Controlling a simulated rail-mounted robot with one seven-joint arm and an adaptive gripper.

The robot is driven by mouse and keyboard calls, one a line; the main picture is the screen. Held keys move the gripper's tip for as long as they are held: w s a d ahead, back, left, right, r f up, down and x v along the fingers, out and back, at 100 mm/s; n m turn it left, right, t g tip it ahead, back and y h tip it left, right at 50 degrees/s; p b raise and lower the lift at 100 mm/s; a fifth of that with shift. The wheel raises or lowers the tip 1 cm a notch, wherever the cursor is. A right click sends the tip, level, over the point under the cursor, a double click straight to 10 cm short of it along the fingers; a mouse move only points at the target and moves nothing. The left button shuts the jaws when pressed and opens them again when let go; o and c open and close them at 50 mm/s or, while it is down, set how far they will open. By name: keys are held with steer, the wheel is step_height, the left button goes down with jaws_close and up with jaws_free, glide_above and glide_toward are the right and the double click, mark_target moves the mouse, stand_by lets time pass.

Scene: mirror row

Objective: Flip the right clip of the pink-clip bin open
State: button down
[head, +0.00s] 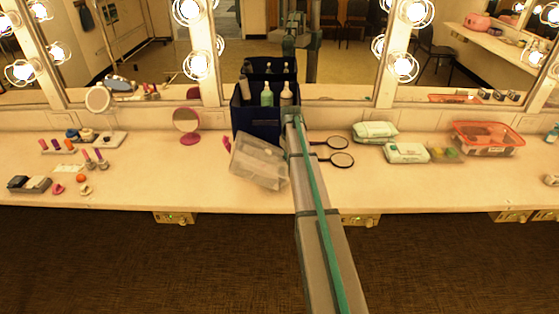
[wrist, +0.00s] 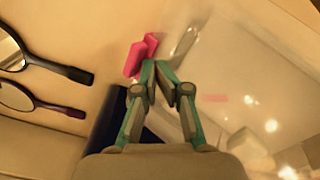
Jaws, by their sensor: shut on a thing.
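The pink-clip bin (head: 258,163) is a clear, see-through box on the counter, turned at an angle in the head view. One pink clip (head: 227,143) shows at its left end; its right end is behind my arm. In the wrist view the bin (wrist: 235,70) fills the right side, and a pink clip (wrist: 140,57) stands out at its edge. My gripper (wrist: 158,68) has its fingertips together at this clip, shut on it. The exact contact is partly hidden by the fingertips. In the head view my gripper is hidden by my arm.
A navy caddy with bottles (head: 250,120) stands right behind the bin. Two hand mirrors (head: 341,159) lie to the right, then wipe packs (head: 407,153) and a bin with orange-red trim (head: 487,139). A pink round mirror (head: 187,122) stands to the left.

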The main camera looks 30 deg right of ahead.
steer(key=shift+d+f, duration=0.2)
steer(key=shift+f, duration=0.1)
steer(key=shift+d+r, duration=0.1)
steer(key=shift+w+a+r+p, duration=0.1)
steer(key=shift+a+r+p, duration=0.1)
steer(key=shift+r+p, duration=1.05)
steer(key=shift+w+a+r+p, duration=0.15)
steer(key=shift+r+p, duration=0.25)
steer(key=shift+r, duration=1.5)
